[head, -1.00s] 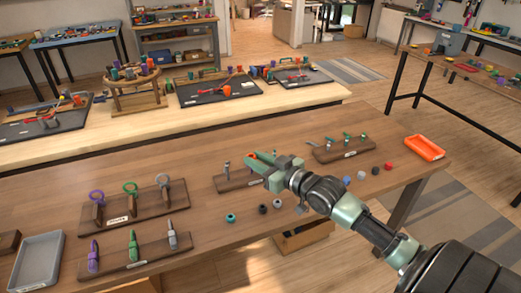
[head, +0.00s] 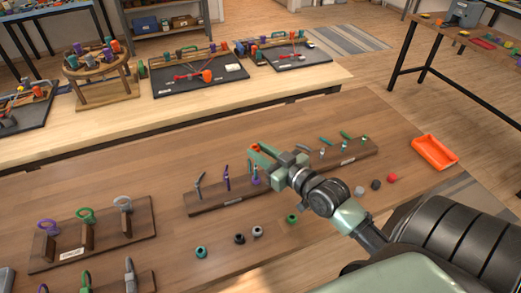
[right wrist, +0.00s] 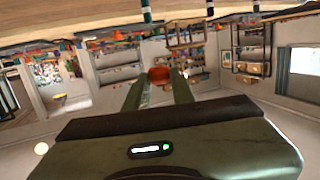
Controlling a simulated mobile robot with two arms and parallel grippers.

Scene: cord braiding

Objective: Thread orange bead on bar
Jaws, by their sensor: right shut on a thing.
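The orange bead (head: 255,148) is between the fingertips of my right gripper (head: 257,155), which is shut on it. The bead also shows at the fingertips in the right wrist view (right wrist: 158,74). The gripper is above a long wooden rack (head: 208,206) with several leaning bars. A grey bar (head: 199,184) and a dark bar (head: 227,178) stand to the left of the gripper. A bar with a purple bead (head: 255,181) stands just below the fingers. Green-tipped bars (head: 347,136) stand to the right. My arm hides the rack's middle. My left gripper is not in view.
Loose beads lie in front of the rack: teal (head: 201,252), black (head: 239,238), green (head: 291,219) and red (head: 392,178) among them. A rack with rings (head: 125,222) stands at left. An orange tray (head: 434,153) lies at the right edge.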

